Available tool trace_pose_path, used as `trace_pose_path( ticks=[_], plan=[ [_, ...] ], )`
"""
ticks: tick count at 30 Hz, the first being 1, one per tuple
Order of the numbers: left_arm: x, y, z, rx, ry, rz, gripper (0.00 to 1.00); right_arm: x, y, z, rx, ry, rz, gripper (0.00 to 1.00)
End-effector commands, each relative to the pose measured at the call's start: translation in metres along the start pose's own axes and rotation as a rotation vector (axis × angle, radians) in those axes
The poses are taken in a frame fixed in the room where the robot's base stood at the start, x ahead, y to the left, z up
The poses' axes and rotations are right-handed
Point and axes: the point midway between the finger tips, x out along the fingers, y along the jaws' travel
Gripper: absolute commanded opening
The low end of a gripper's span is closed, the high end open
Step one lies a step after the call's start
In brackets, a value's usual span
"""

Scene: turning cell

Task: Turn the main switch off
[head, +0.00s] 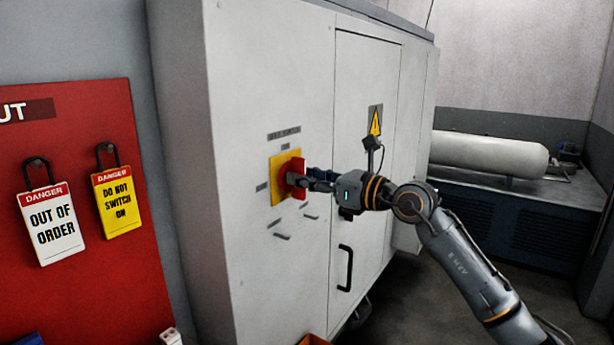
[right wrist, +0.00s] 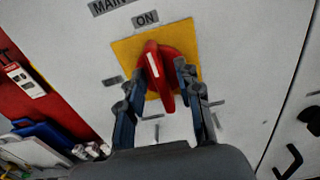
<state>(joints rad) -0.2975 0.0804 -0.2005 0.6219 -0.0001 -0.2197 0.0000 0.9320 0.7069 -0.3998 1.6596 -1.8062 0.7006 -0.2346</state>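The main switch is a red rotary knob (head: 296,174) on a yellow plate (head: 279,170), mounted on a grey cabinet front. In the right wrist view its red handle (right wrist: 160,73) stands nearly upright, with its white mark toward the "ON" label (right wrist: 145,18). My right gripper (right wrist: 160,80) is at the knob, with one finger on each side of the handle. The fingers look spread, with gaps to the handle; contact is not clear. In the head view the right gripper (head: 312,181) reaches the knob from the right. My left gripper is not in view.
A red lockout board (head: 90,270) with two danger tags (head: 52,225) hangs at the left. A black door handle (head: 345,268) and a warning sign (head: 375,120) are on the cabinet by my arm. A white tank (head: 490,152) lies at the back right.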

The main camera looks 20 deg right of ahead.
Motion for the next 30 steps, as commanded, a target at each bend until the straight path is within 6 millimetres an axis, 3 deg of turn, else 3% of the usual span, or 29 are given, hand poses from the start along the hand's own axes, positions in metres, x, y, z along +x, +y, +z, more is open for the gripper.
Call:
trace_pose_path(
  ticks=[1, 4, 5, 17, 30],
  plan=[
    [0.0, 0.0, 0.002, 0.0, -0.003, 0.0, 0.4, 0.0, 0.0, 0.0, 0.0, 0.0, 0.0, 0.21],
    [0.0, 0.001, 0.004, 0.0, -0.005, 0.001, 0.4, 0.0, 0.0, 0.0, 0.0, 0.0, 0.0, 0.01],
    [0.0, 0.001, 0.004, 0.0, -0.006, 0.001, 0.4, 0.0, 0.0, 0.0, 0.0, 0.0, 0.0, 0.0],
    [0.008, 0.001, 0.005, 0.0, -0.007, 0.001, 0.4, -0.001, 0.0, -0.001, -0.041, -0.002, -0.001, 0.0],
    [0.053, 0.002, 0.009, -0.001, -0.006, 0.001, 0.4, -0.001, 0.003, -0.004, -0.359, -0.004, -0.003, 0.0]
  ],
)
